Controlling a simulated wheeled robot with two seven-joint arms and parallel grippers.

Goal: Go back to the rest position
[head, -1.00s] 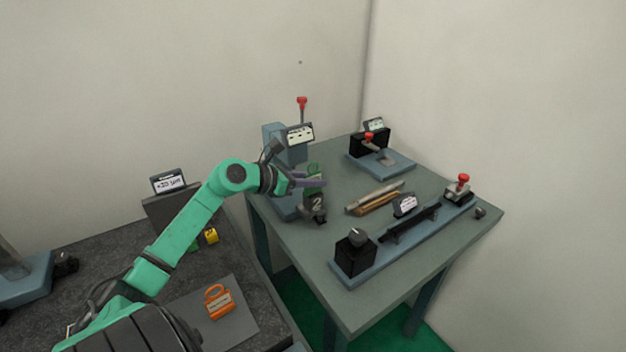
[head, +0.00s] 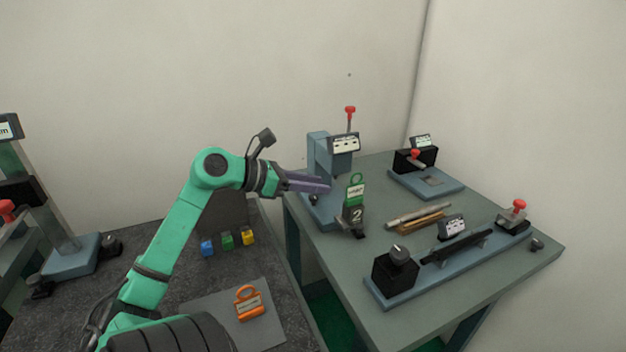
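My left gripper (head: 318,185) is in the middle of the head view, at the end of the green arm, with its purple-grey fingers pointing right. The fingers overlap in this view, so their opening cannot be made out. A green tag (head: 355,192) with a ring on top stands at a dark block marked 2 (head: 353,216), just right of the fingertips. A gap shows between the fingertips and the green tag. My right gripper is not in view.
The grey-green table (head: 330,255) carries a blue press with a red-knobbed lever (head: 349,125), a small clamp station (head: 425,180), rods (head: 418,214) and a long rail fixture (head: 455,247). The dark bench (head: 150,290) holds an orange tag (head: 248,303) and blue, green and yellow pieces (head: 227,241).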

